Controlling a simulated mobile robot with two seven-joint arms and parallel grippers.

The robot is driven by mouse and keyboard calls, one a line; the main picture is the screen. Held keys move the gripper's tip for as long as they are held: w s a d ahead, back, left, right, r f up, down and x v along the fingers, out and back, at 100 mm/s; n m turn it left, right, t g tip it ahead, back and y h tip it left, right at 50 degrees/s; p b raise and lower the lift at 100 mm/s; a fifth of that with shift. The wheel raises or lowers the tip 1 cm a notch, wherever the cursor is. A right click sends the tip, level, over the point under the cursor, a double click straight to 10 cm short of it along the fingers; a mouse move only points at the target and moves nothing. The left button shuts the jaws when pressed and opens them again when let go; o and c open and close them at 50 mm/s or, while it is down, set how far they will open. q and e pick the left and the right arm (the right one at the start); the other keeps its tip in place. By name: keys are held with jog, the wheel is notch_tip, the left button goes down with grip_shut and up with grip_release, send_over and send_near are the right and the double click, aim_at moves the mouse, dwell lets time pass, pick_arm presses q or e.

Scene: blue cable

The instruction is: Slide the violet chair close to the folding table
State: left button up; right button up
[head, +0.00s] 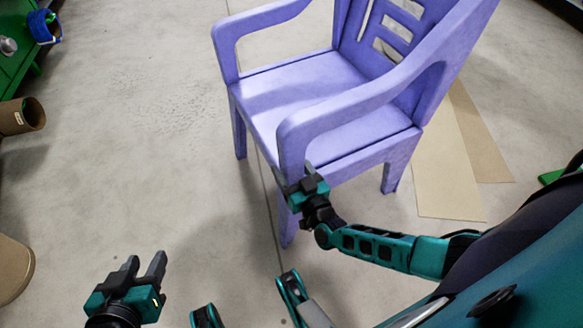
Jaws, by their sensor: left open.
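The violet chair (300,92) stands upright on the floor in the upper middle of the head view, with its backrest at the upper right. My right gripper (294,174) is at the chair's near front leg, just below the armrest. Its fingers overlap the leg in the picture, and I cannot tell whether they are closed on it. My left gripper (146,262) is open and empty over the floor at the lower left, apart from the chair. I cannot identify a folding table for certain; a green surface (14,62) is cut off at the upper left edge.
A blue cable coil (40,27) is at the green surface. A brown cardboard tube (22,116) is below it, and a tan round object (12,268) is at the left edge. Flat cardboard sheets (445,175) lie right of the chair. The floor left of the chair is clear.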

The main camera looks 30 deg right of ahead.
grip_shut()
dwell(0.4)
